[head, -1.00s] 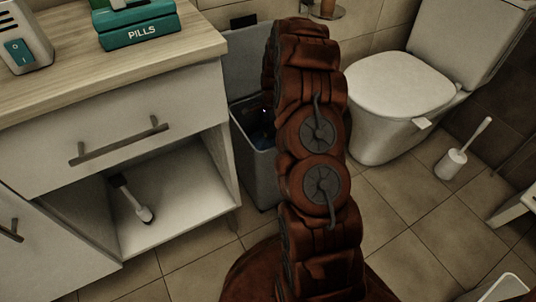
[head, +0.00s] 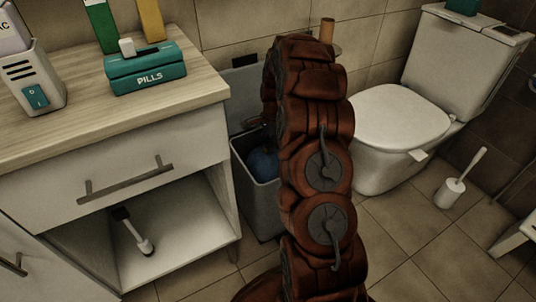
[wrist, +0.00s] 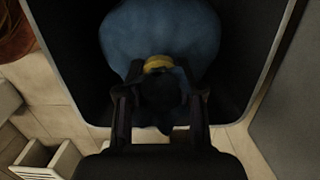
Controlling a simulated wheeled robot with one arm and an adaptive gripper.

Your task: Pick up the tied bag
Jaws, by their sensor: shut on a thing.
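The tied bag (wrist: 160,35) is blue with a yellow tie (wrist: 158,63) around its neck. It sits inside the dark bin, and a small part of the bag also shows in the head view (head: 264,163). My gripper (wrist: 160,90) is shut on the bag's gathered neck, just below the yellow tie in the wrist view. In the head view my arm hides the gripper. The bag's underside is hidden in the bin.
The grey bin (head: 262,207) stands with its lid (head: 243,95) raised, between the cabinet (head: 115,165) and the toilet (head: 400,120). Its walls surround the bag closely. A toilet brush (head: 453,188) stands at the right.

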